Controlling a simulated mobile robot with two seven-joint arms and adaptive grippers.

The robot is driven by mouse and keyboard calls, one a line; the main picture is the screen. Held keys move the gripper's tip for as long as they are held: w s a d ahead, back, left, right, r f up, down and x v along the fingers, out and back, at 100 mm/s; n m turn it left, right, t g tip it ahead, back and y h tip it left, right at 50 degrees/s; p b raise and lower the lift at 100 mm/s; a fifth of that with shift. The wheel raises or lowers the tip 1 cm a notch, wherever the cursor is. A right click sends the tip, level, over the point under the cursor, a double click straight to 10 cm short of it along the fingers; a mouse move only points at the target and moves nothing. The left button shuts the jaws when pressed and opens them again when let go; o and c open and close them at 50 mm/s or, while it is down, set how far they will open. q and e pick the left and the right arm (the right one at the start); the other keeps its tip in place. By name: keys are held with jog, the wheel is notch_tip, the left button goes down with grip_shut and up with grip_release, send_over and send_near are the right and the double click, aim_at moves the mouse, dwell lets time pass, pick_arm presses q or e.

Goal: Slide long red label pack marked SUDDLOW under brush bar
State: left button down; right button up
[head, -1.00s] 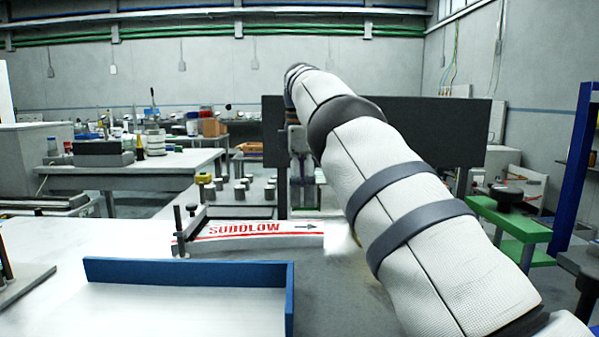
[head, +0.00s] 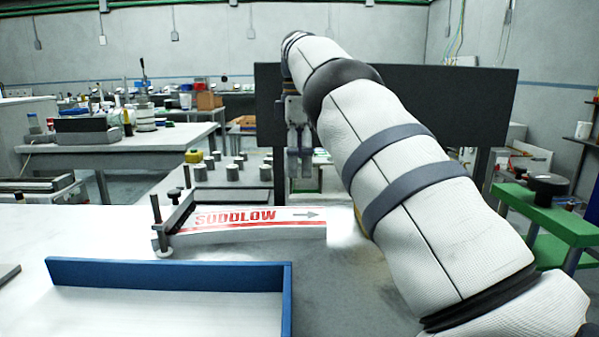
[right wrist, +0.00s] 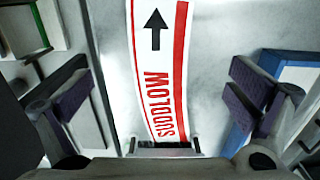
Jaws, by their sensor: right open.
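The long label pack (head: 262,220) lies on the grey bench, white with red edging, red SUDDLOW lettering and a dark arrow pointing right. Its left end meets a dark bar on posts (head: 178,213), apparently the brush bar; whether the end is under it I cannot tell. In the right wrist view the pack (right wrist: 160,65) runs down the middle, its lower end at a small bracket. My right gripper (head: 300,163) hangs above and behind the pack, pointing down. Its fingers, with purple pads, are apart and empty (right wrist: 165,105). My left gripper is out of view.
A blue-walled tray (head: 170,275) stands in front of the pack. Several grey cylinders (head: 232,172) stand behind it. A dark panel (head: 450,110) rises behind my right arm. A green stand (head: 545,212) is at the right. Bare bench lies right of the tray.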

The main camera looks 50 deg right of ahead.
send_over(299, 216)
notch_tip(299, 216, down, 4)
jog(key=shift+f+p, duration=0.1)
jog(key=shift+p, duration=0.3)
notch_tip(299, 216, down, 6)
jog(key=shift+f+b, duration=0.25)
jog(key=shift+b, duration=0.2)
jog(key=shift+f, duration=0.55)
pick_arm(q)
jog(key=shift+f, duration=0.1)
